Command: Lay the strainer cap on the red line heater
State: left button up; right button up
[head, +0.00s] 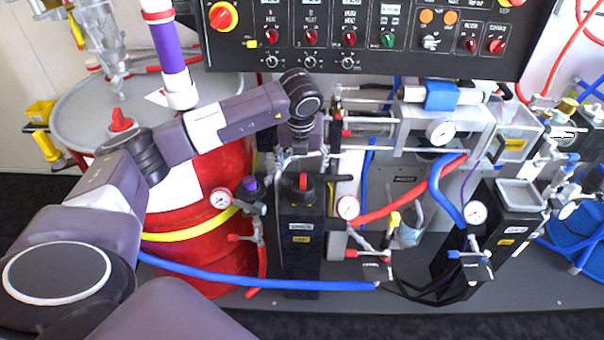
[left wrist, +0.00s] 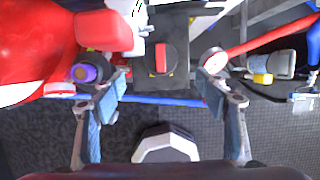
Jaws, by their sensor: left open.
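The red line heater appears to be the upright black box (head: 300,245) beside the red drum. A round black knob with a red bar (head: 302,186) is on its top, also seen in the left wrist view (left wrist: 162,57). The likely strainer cap is the small purple cap (head: 250,184) on the fitting left of the heater; it also shows in the left wrist view (left wrist: 88,71), by the left finger. My left gripper (head: 303,160) is open above the heater, its fingers (left wrist: 162,88) spread with nothing between them. My right gripper is out of view.
The red drum (head: 215,250) stands left. Gauges (head: 347,207), a red hose (head: 410,195) and a blue hose (head: 250,280) crowd the heater. The control panel (head: 365,40) overhangs behind. A second black box (head: 510,225) with a grey tray top stands right.

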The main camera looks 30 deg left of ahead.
pick_arm(q)
jog(key=shift+s+r, duration=0.1)
jog(key=shift+r, duration=0.35)
jog(key=shift+d, duration=0.1)
